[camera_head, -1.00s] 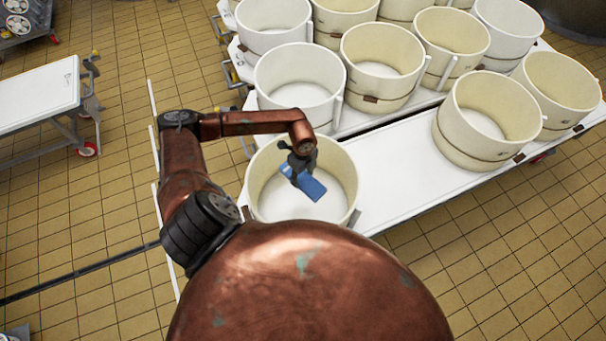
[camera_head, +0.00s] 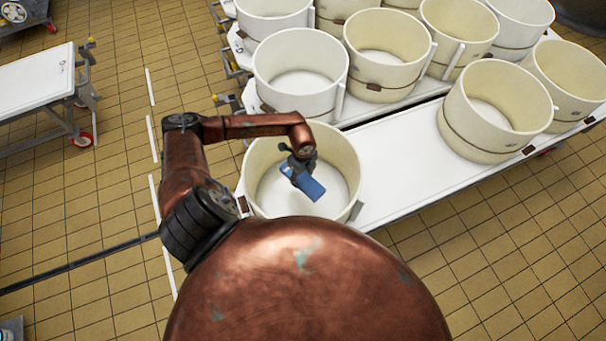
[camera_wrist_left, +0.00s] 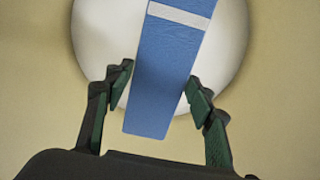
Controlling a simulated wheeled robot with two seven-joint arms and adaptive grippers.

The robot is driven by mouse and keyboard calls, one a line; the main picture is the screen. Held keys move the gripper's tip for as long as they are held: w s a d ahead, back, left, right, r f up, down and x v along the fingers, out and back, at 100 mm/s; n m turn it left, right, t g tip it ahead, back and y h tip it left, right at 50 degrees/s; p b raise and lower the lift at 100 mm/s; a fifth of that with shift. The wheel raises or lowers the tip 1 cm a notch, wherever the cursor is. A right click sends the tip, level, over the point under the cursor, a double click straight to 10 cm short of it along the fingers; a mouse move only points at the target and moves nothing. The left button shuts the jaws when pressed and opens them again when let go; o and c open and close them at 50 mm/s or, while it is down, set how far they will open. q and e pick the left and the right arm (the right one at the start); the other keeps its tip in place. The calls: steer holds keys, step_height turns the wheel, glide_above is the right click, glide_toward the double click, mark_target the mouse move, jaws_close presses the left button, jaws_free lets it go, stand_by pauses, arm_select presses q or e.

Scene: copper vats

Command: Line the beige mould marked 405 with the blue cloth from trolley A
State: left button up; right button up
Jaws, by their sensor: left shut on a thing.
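The blue cloth (camera_head: 308,188) is a flat folded strip with a pale band at one end. My left gripper (camera_head: 298,168) is shut on it and holds it over the opening of the nearest beige mould (camera_head: 252,193). In the left wrist view the cloth (camera_wrist_left: 165,75) hangs between the fingers of the gripper (camera_wrist_left: 158,90), with the mould's round pale floor (camera_wrist_left: 105,45) beyond it. No number is readable on this mould. My right gripper is not in view.
Several beige and white moulds, such as one (camera_head: 495,115) at the right, stand on the white tables (camera_head: 400,170) behind and beside. A white trolley (camera_head: 35,85) stands at the left.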

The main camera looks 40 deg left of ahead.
arm_select(q)
steer(key=shift+f+b, duration=3.65)
steer(key=shift+f, duration=3.7)
steer(key=shift+f+b, duration=0.55)
steer(key=shift+f, duration=0.35)
steer(key=shift+s+f, duration=0.1)
steer(key=shift+f, duration=0.05)
steer(key=o, duration=1.4)
step_height(320, 180, up, 12)
steer(key=shift+r, duration=0.1)
